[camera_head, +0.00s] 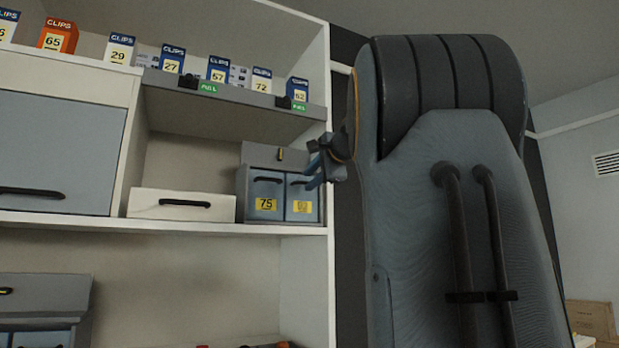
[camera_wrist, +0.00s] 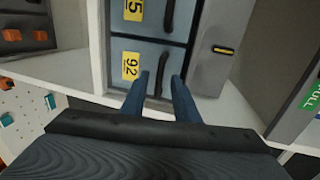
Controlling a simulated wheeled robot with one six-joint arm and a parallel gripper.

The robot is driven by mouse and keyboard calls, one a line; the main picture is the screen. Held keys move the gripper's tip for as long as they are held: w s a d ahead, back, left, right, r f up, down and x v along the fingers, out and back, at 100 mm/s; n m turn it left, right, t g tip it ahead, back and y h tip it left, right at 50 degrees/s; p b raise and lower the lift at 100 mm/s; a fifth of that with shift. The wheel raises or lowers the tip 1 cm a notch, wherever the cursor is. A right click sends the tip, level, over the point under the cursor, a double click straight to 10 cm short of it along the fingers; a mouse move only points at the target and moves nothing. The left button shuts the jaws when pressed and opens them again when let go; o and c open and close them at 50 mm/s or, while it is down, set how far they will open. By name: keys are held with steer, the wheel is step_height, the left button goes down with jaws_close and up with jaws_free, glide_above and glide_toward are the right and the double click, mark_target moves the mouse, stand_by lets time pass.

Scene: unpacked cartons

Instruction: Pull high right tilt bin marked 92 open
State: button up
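The tilt bin marked 92 (camera_head: 299,212) is the right one of two blue-grey bins in a grey cabinet. Its front looks shut, flush with its neighbour marked 75 (camera_head: 265,190). In the wrist view, turned on its side, bin 92 (camera_wrist: 130,85) has a yellow label and a dark curved handle (camera_wrist: 158,66). My gripper (camera_head: 312,172) is at the upper front of bin 92 and covers part of it. In the wrist view its two blue fingers (camera_wrist: 160,76) are apart, one on each side of the handle. Contact with the handle cannot be told.
The cabinet (camera_head: 277,157) stands at the shelf's right end, close to the white side wall (camera_head: 317,80). A white drawer (camera_head: 180,205) is to its left. Several clip boxes (camera_head: 218,69) stand on the shelf above. A tray edge marked PULL (camera_wrist: 312,92) shows in the wrist view.

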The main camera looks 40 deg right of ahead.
steer(key=shift+x, duration=0.95)
steer(key=shift+c, duration=0.4)
jaws_close()
steer(key=shift+f, duration=0.1)
